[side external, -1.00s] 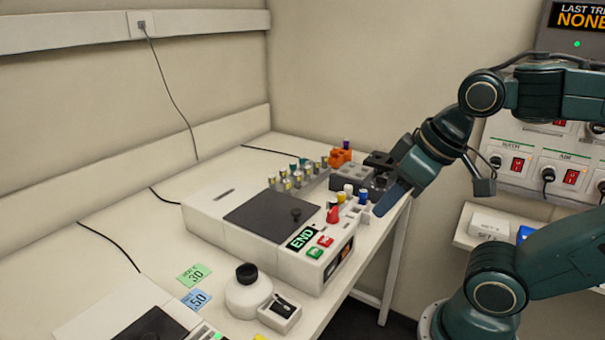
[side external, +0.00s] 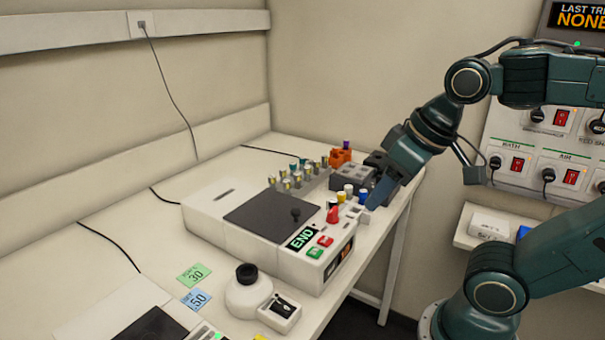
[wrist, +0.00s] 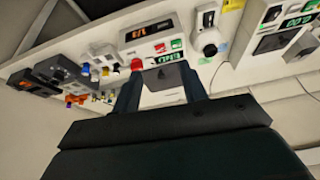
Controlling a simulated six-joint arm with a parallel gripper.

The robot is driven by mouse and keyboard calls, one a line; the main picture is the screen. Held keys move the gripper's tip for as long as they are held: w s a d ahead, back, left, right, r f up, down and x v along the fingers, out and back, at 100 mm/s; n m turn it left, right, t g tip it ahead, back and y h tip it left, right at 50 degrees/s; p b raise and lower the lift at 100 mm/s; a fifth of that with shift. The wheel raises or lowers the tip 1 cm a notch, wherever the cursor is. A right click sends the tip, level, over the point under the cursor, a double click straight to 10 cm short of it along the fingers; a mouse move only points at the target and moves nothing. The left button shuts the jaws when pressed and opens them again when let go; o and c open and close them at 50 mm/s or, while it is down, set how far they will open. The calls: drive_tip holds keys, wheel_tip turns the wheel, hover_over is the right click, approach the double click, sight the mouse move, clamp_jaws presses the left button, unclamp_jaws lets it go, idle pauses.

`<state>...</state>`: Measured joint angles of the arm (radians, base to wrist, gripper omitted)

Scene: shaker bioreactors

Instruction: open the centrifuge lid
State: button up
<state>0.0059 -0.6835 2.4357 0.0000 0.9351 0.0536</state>
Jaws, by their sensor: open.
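The centrifuge (side external: 232,236) is a white box on the bench with a dark lid (side external: 262,217) lying flat and shut on top. A black knob (side external: 296,214) stands near the lid's right edge. Its front carries an END display (side external: 302,239), green and red buttons, and a red dial (side external: 333,214). In the wrist view the END display (wrist: 166,58) and part of the dark lid (wrist: 172,76) show between my fingers. My gripper (side external: 372,203) is open and empty, to the right of the centrifuge and apart from the lid knob. In the wrist view, my gripper (wrist: 160,90) spans the lid area.
Small coloured-cap bottles (side external: 348,191) and a grey block (side external: 352,175) stand close beside my gripper. A rack of vials (side external: 300,177) and an orange holder (side external: 340,156) are behind. Space above the lid is clear.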

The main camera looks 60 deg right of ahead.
drive_tip(key=w+d+r+m+g, duration=0.1)
drive_tip(key=w+r+m+g, duration=0.25)
drive_tip(key=w, duration=0.65)
drive_tip(key=m+g, duration=0.2)
drive_tip(key=m, duration=0.3)
hover_over(296, 210)
drive_tip(key=shift+f, duration=0.35)
drive_tip(key=shift+f, duration=0.15)
wheel_tip(296, 210, down, 14)
drive_tip(key=shift+r, duration=0.2)
clamp_jaws()
